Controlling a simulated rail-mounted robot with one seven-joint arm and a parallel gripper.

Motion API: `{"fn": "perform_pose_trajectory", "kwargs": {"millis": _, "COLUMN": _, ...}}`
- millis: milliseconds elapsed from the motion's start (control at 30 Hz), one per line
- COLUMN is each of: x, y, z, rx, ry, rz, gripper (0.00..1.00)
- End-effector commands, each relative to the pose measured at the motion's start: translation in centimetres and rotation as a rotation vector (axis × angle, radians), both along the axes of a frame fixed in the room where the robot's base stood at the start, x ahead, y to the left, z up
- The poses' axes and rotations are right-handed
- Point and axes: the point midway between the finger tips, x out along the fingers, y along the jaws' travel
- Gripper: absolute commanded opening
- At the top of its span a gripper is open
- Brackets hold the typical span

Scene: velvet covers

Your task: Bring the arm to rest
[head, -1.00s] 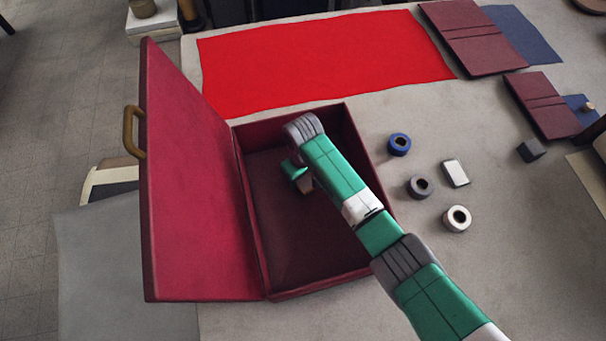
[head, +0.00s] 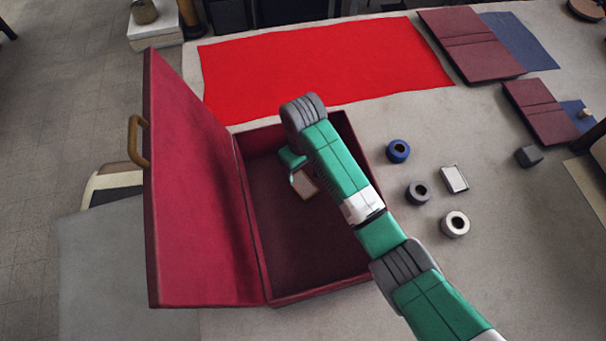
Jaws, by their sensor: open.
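My arm reaches in from the lower right, over an open dark red case (head: 258,262). My gripper (head: 300,172) hangs at the arm's far end, above the inside of the case. Its green body shows, but the arm hides most of the jaws. A small brown and pale piece (head: 305,187) shows just below the gripper; I cannot tell whether it touches the jaws. The case's lid (head: 188,200) stands open on the left, with a tan handle (head: 134,140) on its outer side.
Right of the case stand a blue ring (head: 397,151), a grey ring (head: 417,193), a white ring (head: 455,224) and a pale block (head: 454,179). A red cloth (head: 320,62) lies flat behind the case. Dark red folders (head: 470,45) lie at the back right.

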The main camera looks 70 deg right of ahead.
Motion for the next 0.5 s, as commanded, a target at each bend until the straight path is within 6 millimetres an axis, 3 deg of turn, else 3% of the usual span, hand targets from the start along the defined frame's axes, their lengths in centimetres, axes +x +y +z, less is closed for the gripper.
{"fn": "perform_pose_trajectory", "kwargs": {"millis": 200, "x": 0.0, "y": 0.0, "z": 2.8, "rx": 0.0, "ry": 0.0, "rz": 0.0, "gripper": 0.72}}
{"fn": "perform_pose_trajectory", "kwargs": {"millis": 500, "x": 0.0, "y": 0.0, "z": 3.1, "rx": 0.001, "ry": 0.001, "rz": -0.001, "gripper": 0.72}}
